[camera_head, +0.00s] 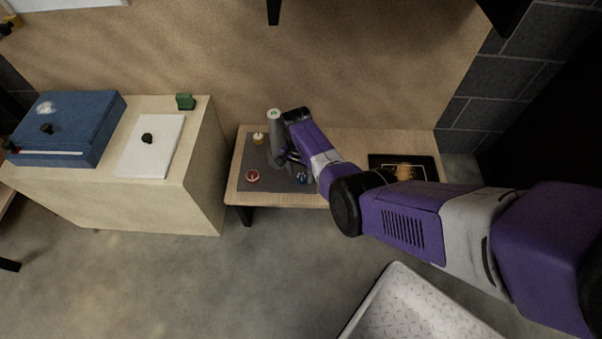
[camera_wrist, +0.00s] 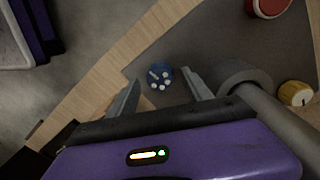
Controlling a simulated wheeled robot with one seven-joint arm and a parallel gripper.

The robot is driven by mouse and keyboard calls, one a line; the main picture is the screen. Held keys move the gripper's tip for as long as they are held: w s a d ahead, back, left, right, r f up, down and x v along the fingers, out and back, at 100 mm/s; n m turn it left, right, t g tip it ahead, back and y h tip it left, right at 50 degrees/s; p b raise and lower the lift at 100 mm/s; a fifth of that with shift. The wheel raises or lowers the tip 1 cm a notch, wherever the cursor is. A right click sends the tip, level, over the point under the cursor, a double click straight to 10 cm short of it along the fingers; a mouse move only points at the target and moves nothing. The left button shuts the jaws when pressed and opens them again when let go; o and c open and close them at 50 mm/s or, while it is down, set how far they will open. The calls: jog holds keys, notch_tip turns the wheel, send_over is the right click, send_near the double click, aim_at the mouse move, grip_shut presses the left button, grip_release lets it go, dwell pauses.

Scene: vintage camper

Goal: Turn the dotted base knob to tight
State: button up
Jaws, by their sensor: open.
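The dotted base knob is blue with white dots (camera_wrist: 160,76) and sits near the edge of a dark grey mat (camera_wrist: 225,40). In the head view it is the small blue knob (camera_head: 302,178) at the mat's front right. My gripper (camera_wrist: 161,78) is open and empty. In the wrist view its two fingertips lie left and right of the blue knob, with gaps on both sides; I cannot tell the height between them. In the head view my gripper (camera_head: 290,158) is dark and partly hidden by my arm, just behind the knob.
A grey post (camera_head: 275,128) stands close beside my gripper and also shows in the wrist view (camera_wrist: 272,105). A red knob (camera_head: 252,176) and a yellow knob (camera_head: 258,139) sit left on the mat. A black framed panel (camera_head: 405,166) lies on the wooden table (camera_head: 350,142).

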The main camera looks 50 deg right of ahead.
aim_at(300, 176)
notch_tip(300, 176, up, 7)
jog(key=p, duration=0.3)
jog(key=shift+w, duration=0.15)
dwell(0.4)
